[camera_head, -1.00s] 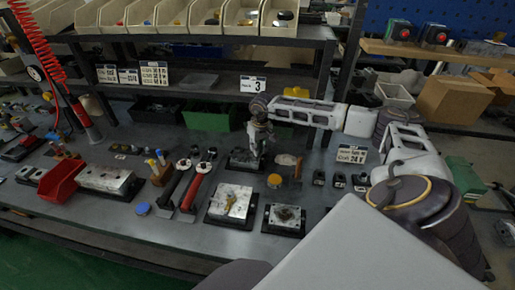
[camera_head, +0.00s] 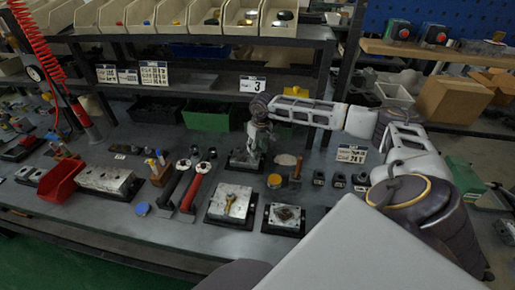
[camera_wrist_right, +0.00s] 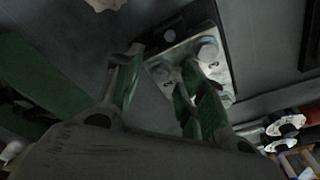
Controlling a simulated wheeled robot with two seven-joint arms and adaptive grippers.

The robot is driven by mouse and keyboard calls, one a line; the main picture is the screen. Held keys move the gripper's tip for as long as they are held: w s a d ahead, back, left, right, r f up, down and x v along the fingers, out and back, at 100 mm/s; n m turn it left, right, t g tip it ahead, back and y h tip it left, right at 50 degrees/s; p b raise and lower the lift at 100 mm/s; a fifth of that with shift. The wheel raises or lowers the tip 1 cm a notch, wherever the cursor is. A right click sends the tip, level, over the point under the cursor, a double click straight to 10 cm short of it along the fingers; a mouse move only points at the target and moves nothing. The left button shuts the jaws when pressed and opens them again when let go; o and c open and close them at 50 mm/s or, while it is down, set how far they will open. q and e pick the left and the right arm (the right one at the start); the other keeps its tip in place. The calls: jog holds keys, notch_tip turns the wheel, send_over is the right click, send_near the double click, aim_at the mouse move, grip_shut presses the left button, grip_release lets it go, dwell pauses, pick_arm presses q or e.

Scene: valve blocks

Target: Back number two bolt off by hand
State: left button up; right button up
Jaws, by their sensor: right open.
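A metal bolt block (camera_wrist_right: 186,50) on a dark base shows in the right wrist view, with several hex bolts and small printed numerals. One bolt head (camera_wrist_right: 208,48) is right of the fingers. Another bolt head (camera_wrist_right: 160,72) shows in the gap between them. In the head view the block (camera_head: 240,160) stands at mid-bench, largely hidden by my right gripper (camera_head: 257,145), which points down over it. In the right wrist view my right gripper (camera_wrist_right: 162,62) has its green-padded fingers apart. I cannot tell whether they touch a bolt. My left gripper is not in view.
Two metal plate blocks (camera_head: 231,204) (camera_head: 284,219) lie in front of the right gripper. Red and black handled tools (camera_head: 197,188) lie to the left. Small black parts (camera_head: 338,180) stand to the right. A green bin (camera_head: 208,116) is behind, under the shelf.

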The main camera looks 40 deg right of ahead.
notch_tip(320, 180, up, 12)
jog(key=s, duration=0.1)
jog(key=shift+s, duration=0.4)
jog(key=shift+a+f, duration=0.15)
jog(key=shift+a, duration=0.05)
dwell(0.7)
